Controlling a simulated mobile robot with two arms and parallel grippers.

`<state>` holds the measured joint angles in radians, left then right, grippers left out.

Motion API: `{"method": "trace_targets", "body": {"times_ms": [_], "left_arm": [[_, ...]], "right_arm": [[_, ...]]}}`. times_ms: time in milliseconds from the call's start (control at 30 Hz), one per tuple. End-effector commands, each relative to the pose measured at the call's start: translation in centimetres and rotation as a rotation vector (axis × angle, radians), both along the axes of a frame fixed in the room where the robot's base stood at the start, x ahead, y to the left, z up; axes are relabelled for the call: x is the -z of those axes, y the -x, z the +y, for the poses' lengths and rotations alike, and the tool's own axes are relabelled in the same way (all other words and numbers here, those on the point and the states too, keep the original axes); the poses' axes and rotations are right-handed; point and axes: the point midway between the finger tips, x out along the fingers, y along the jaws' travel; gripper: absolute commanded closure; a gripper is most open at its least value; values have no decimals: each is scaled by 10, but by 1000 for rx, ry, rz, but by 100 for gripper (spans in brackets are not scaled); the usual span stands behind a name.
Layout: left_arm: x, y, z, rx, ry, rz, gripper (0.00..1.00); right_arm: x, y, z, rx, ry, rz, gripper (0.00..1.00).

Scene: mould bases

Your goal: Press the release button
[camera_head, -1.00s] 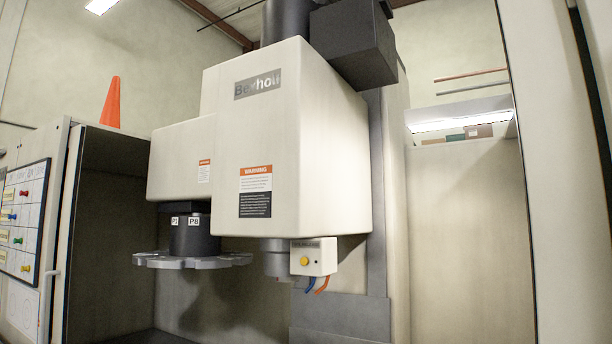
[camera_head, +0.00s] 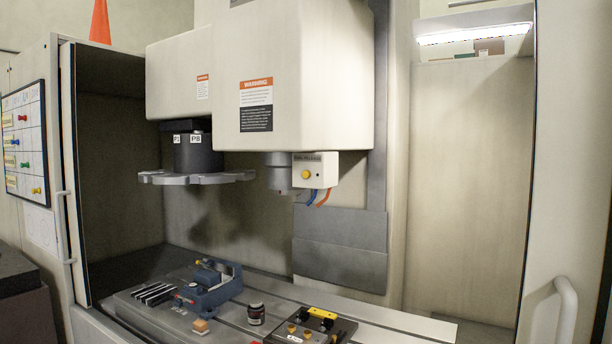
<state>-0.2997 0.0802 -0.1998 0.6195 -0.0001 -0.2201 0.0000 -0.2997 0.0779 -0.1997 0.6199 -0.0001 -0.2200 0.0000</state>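The release button is a round yellow button (camera_head: 306,174) on the front of a small white box (camera_head: 322,168). A label strip runs along the top of the box's front. The box sits under the right part of the large cream machine head (camera_head: 330,80), beside the grey spindle (camera_head: 278,172). Blue and orange hoses come out below it. Neither of my grippers shows in the head view.
A tool carousel (camera_head: 196,178) hangs left of the spindle. Below, the machine table (camera_head: 395,322) carries a blue vise (camera_head: 215,288), a dark jar (camera_head: 256,314) and a dark fixture with yellow parts (camera_head: 312,328). A door handle (camera_head: 566,310) stands at right.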

Motion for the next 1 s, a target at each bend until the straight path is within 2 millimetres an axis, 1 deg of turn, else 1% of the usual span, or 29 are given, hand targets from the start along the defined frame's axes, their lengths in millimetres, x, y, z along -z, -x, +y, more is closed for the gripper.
{"method": "trace_targets", "body": {"times_ms": [33, 67, 100, 133, 1000], "left_arm": [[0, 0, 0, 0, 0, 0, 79], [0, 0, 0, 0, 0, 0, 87], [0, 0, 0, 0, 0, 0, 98], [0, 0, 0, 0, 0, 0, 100], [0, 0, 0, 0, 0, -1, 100]], "right_arm": [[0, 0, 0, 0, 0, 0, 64], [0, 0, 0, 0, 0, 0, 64], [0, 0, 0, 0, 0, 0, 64], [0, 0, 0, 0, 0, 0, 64], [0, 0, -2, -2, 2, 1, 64]]}}
